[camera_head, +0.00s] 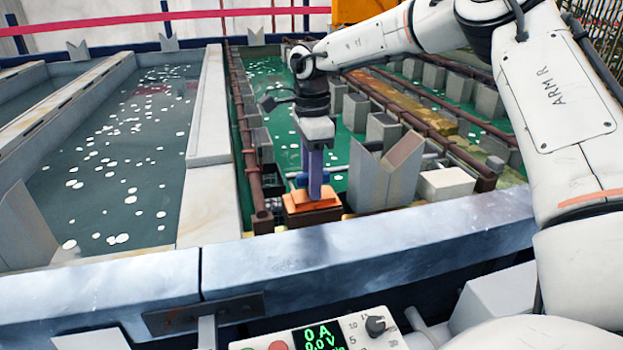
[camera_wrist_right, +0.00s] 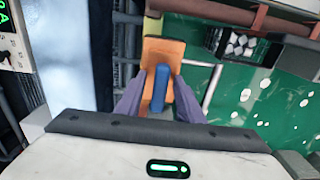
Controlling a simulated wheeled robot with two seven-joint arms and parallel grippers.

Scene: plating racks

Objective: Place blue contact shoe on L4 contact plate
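The blue contact shoe (camera_wrist_right: 159,88) shows in the right wrist view as an upright blue bar over an orange block (camera_wrist_right: 163,50). In the head view only a bit of blue (camera_head: 299,179) shows beside my finger. My right gripper (camera_head: 314,188) points straight down over the orange block (camera_head: 311,204). Its purple fingers (camera_wrist_right: 160,82) stand on both sides of the blue bar, with orange visible between bar and fingers, so it looks open around it. The bar's lower end is hidden, and I cannot tell which plate is L4. My left gripper is not in view.
A grey V-shaped holder (camera_head: 383,174) and a pale block (camera_head: 445,183) stand right of the orange block. Brown rails (camera_head: 243,135) and grey blocks line the green tank. A blue-grey tank edge (camera_head: 370,245) runs in front. A control box (camera_head: 325,335) is nearest.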

